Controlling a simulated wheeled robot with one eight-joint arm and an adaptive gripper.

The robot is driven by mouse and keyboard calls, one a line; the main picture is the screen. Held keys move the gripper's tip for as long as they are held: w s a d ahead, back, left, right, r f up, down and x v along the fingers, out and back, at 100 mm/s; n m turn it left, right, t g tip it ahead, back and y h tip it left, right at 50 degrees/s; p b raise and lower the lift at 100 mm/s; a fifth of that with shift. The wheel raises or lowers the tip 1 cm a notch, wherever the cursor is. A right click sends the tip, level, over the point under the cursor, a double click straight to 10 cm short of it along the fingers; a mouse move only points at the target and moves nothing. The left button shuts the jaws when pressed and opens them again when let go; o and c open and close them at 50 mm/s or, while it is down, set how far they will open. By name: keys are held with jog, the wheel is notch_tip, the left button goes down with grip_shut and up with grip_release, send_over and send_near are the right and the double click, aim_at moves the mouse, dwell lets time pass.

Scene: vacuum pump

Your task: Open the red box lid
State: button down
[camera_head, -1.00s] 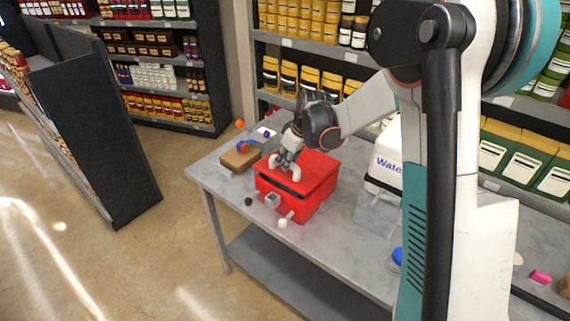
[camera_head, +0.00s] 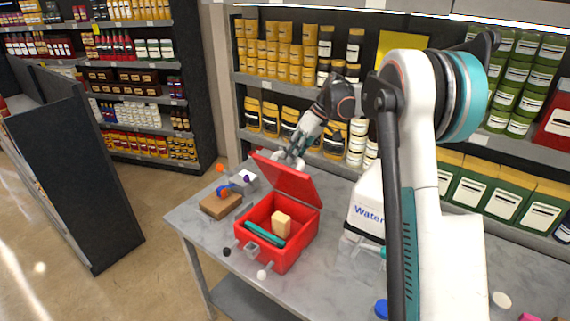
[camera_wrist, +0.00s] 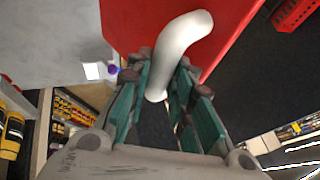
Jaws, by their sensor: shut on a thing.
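The red box (camera_head: 292,256) stands on the grey table in the head view. Its red lid (camera_head: 288,180) is raised at the back edge and tilts up, so the inside shows. My gripper (camera_head: 288,158) is at the lid's upper left edge. In the wrist view, my gripper (camera_wrist: 165,92) is shut on a curved white handle (camera_wrist: 185,35) on the lid (camera_wrist: 125,28). A teal cylinder-like thing (camera_head: 266,234) and a tan block (camera_head: 281,223) lie in the box.
A wooden block (camera_head: 220,204) with blue and orange things is left of the box. A Water container (camera_head: 366,207) stands at right. A black ball (camera_head: 227,251) and white ball (camera_head: 262,274) are near the box front. Stocked shelves (camera_head: 320,85) stand behind.

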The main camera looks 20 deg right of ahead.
jog(key=w+d+f, duration=0.1)
jog(key=w+d, duration=0.3)
jog(key=d, duration=0.2)
jog(key=shift+w+d, duration=0.3)
jog(key=shift+d, duration=0.05)
jog(key=c, duration=1.7)
grip_release()
jog(key=shift+o, duration=1.4)
jog(key=shift+w, duration=0.2)
jog(key=shift+s, duration=0.1)
jog(key=shift+r, duration=0.1)
